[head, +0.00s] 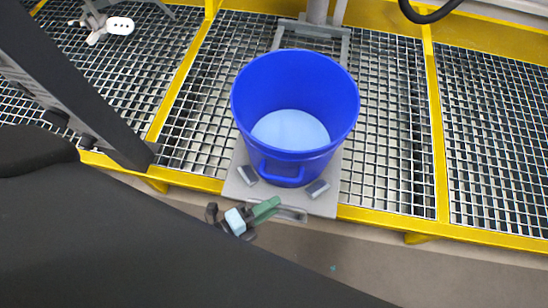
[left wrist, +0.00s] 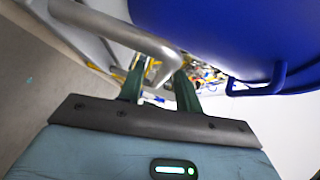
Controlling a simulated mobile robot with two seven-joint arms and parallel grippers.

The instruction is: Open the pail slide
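The blue pail (head: 300,105) stands upright on the grey slide plate (head: 325,203), with pale blue contents or bottom showing inside. The slide has a silver bar handle (head: 290,214) at its front edge, also in the left wrist view (left wrist: 120,33). My left gripper (head: 268,208) is at the left end of this handle. In the left wrist view its two green fingers (left wrist: 160,88) are apart, with the bar at or just beyond their tips. I cannot tell whether they touch it. The pail's own blue handle (head: 280,178) faces the front. My right gripper is not in view.
Yellow-framed metal grating (head: 390,120) surrounds the slide, with a yellow front rail (head: 390,217). Two small grey blocks (head: 318,188) sit on the plate before the pail. Grey floor (head: 400,265) lies clear in front. My dark arm covers the lower left.

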